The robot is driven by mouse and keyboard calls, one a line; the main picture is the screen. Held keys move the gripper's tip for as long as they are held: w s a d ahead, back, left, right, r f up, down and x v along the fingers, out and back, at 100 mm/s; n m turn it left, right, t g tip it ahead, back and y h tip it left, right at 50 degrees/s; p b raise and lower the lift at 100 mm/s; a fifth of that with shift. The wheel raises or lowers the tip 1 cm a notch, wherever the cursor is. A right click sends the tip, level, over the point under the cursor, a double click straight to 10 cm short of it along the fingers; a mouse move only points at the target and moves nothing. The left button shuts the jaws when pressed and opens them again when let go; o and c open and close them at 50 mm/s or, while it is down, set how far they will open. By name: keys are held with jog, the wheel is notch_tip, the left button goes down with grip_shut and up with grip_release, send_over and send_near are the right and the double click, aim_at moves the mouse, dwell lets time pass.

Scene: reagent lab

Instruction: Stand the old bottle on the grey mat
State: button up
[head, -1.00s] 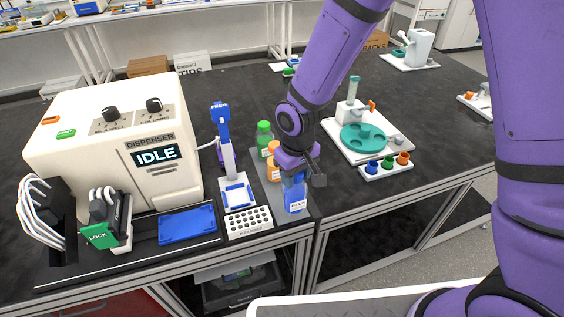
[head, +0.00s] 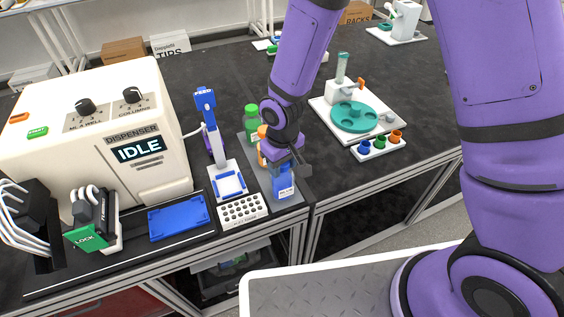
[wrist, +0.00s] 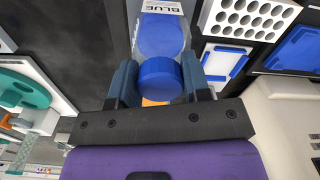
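The blue-capped bottle (head: 283,182), its label reading BLUE in the wrist view (wrist: 160,35), is upright at the front of the grey mat (head: 262,184). Whether its base touches the mat is hard to tell. My gripper (head: 283,160) is over it from above, with one finger on each side below the cap; in the wrist view the fingers (wrist: 160,85) look closed against it. A green bottle (head: 252,122) stands at the back of the mat. An orange bottle (head: 262,145) is between them, partly hidden by my gripper. No bottle is visibly marked old.
Left of the mat are a white tube rack (head: 243,209), a blue-and-white stand (head: 228,182), a blue tray (head: 179,222) and the dispenser (head: 95,125) reading IDLE. A teal carousel (head: 355,116) and a small cup rack (head: 378,147) are to the right. The bench's front edge is close.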

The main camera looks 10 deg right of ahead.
jog(key=o, duration=0.3)
jog(key=shift+o, duration=0.2)
jog(key=shift+r, duration=0.15)
jog(key=d+r+m+t, duration=0.1)
jog(key=d+r, duration=0.2)
jog(key=r, duration=0.7)
jog(key=d+r, duration=0.3)
jog(key=r, duration=0.7)
jog(key=s+d+r+m+t, duration=0.4)
jog(key=s+d+r+m, duration=0.1)
jog(key=s+d+r, duration=1.1)
jog(key=shift+s+d, duration=0.5)
jog(key=shift+d, duration=0.55)
